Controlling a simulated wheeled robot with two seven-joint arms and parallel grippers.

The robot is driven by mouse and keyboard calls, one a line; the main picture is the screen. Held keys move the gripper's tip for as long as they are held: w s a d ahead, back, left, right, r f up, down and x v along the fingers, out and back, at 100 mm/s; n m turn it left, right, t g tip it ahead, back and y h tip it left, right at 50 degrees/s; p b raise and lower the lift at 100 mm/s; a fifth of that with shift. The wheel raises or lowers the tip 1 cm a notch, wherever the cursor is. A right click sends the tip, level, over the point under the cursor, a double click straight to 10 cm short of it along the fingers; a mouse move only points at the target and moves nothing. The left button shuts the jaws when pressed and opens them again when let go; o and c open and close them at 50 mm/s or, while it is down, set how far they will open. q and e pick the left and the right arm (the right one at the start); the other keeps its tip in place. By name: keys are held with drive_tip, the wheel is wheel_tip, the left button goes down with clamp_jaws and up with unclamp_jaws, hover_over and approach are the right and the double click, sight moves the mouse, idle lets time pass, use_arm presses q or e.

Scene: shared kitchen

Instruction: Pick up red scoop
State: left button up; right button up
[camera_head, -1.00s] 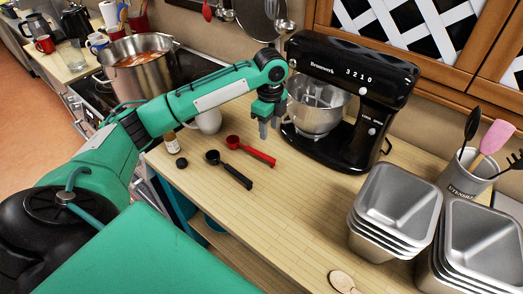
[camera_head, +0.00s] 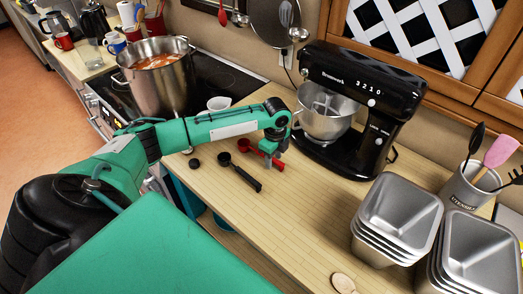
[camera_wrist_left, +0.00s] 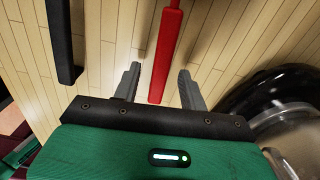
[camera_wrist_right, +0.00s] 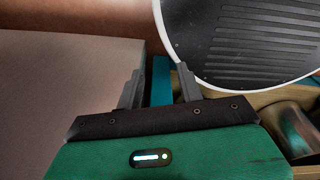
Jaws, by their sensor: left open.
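The red scoop (camera_head: 245,146) lies on the wooden counter, beside a black scoop (camera_head: 243,177). My left gripper (camera_head: 271,160) is over the red scoop's handle, open and empty. In the left wrist view the red handle (camera_wrist_left: 166,45) runs between the two spread fingers and touches neither; the scoop's bowl is out of that view. The black scoop's handle (camera_wrist_left: 62,40) lies to the left, outside the fingers.
A black stand mixer (camera_head: 355,110) stands just right of my left gripper. A white cup (camera_head: 219,103) is behind my forearm, and a steel pot (camera_head: 160,85) is on the stove. Stacked metal pans (camera_head: 395,215) stand at the right. The counter's middle front is clear.

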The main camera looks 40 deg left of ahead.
use_arm(q)
drive_tip(key=shift+f, duration=0.65)
clamp_jaws()
use_arm(e)
drive_tip(key=shift+s+a+r, duration=0.15)
drive_tip(key=shift+s+a, duration=0.05)
drive_tip(key=shift+s, duration=0.3)
drive_tip(key=shift+d, duration=0.15)
